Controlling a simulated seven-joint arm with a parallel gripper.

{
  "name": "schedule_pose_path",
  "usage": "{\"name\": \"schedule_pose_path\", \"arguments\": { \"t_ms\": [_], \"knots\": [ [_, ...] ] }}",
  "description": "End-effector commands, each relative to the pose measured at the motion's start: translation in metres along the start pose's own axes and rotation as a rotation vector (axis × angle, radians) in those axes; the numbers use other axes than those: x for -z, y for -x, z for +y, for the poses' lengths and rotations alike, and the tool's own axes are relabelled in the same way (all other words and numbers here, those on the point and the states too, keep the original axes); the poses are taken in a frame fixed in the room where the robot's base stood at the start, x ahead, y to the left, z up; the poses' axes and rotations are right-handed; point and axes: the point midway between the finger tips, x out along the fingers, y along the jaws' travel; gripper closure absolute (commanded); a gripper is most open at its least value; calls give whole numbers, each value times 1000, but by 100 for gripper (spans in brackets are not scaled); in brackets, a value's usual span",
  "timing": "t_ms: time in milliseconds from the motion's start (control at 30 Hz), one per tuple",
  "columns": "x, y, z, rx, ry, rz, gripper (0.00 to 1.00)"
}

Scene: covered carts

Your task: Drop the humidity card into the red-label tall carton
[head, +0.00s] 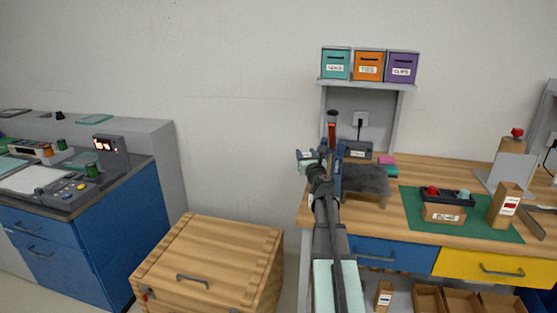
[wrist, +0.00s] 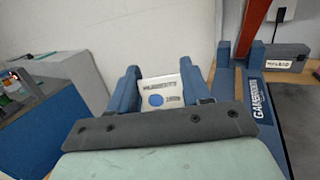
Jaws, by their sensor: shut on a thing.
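My gripper (wrist: 157,84) is shut on the humidity card (wrist: 162,94), a small white card with a blue dot and dark print, held between its two blue fingers. In the head view my gripper (head: 311,155) is raised above the left end of the wooden bench, and the card is too small there to make out clearly. A tall carton with a red-and-white label (head: 505,206) stands upright at the right of the green mat, well to the right of my gripper. Its inside is hidden.
A blue device with a red handle (head: 332,128) stands close to my gripper. A low carton (head: 443,213) with things on top is on the green mat (head: 487,229). Another small tall carton (head: 383,297) stands below the bench. A wooden chest (head: 215,260) is at left.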

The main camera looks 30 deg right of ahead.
Motion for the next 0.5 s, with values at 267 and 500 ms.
{"name": "schedule_pose_path", "arguments": {
  "t_ms": [267,500],
  "knots": [
    [-7,5,-110,62,6,-22,80],
    [-17,23,-202,110,12,-40,80]
  ]
}}
